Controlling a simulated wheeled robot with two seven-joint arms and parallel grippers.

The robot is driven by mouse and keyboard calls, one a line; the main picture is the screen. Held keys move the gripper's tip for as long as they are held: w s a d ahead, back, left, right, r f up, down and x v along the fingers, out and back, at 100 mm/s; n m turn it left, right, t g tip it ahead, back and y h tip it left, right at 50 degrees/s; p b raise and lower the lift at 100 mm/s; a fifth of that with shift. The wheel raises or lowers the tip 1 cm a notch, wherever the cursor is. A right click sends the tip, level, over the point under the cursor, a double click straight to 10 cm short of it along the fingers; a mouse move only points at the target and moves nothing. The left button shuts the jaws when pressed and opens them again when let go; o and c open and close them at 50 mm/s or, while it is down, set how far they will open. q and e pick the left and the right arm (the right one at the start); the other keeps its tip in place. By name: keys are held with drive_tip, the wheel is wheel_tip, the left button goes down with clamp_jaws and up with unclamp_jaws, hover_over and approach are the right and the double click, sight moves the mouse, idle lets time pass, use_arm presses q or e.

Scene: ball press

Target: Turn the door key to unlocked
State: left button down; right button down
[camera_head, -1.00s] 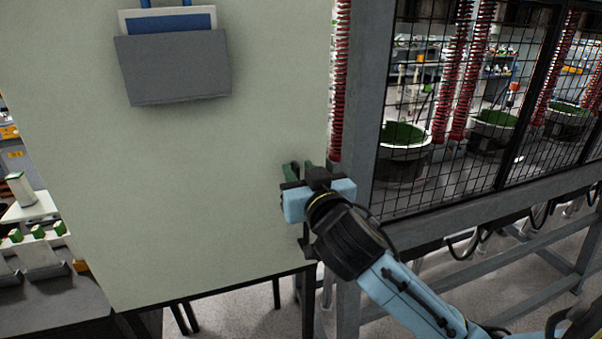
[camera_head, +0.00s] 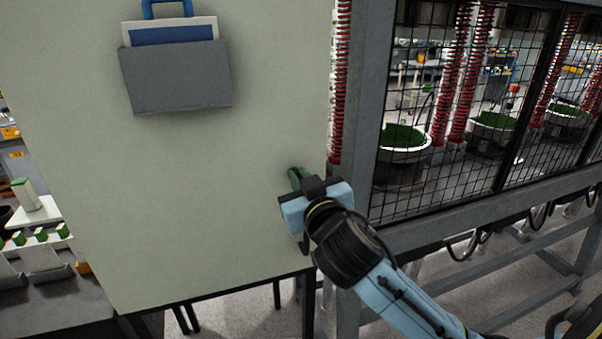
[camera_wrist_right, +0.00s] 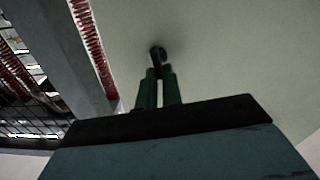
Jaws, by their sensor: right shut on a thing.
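A pale grey-green door panel (camera_head: 200,215) fills the left and middle of the head view. My right gripper (camera_head: 296,176) is at the panel's right edge, with its green fingers pointing at the panel. In the right wrist view, the fingers (camera_wrist_right: 158,88) are close together on a small dark key (camera_wrist_right: 157,54) that sticks out of the panel. The key is mostly hidden by the fingers, and its exact angle is hard to tell. In the head view my gripper and wrist hide the key. My left gripper is not in view.
A grey pocket with papers (camera_head: 178,75) hangs on the panel at upper left. A grey frame post (camera_head: 357,110) and black mesh guard (camera_head: 450,130) stand right of the panel. Red coiled springs (camera_head: 470,80) hang behind the mesh. A bench with green-topped items (camera_head: 40,255) is at far left.

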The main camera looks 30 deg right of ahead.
drive_tip(key=n+p, duration=0.1)
drive_tip(key=n, duration=0.1)
drive_tip(key=n+p, duration=0.4)
drive_tip(key=n, duration=0.1)
drive_tip(key=shift+w+a, duration=0.1)
drive_tip(key=shift+a, duration=0.25)
drive_tip(key=shift+a+f+n+p, duration=0.1)
drive_tip(key=shift+f+n+p, duration=0.1)
drive_tip(key=shift+n+p, duration=1.05)
drive_tip(key=shift+a+f+n+p, duration=0.15)
drive_tip(key=shift+n+p, duration=0.55)
drive_tip(key=shift+n, duration=0.9)
drive_tip(key=shift+d+f+n+p, duration=0.1)
drive_tip(key=shift+f+n+p, duration=0.15)
drive_tip(key=shift+n+p, duration=1)
drive_tip(key=shift+f+n, duration=0.1)
drive_tip(key=shift+n, duration=0.4)
drive_tip(key=c, duration=1.6)
unclamp_jaws()
drive_tip(key=shift+o, duration=0.2)
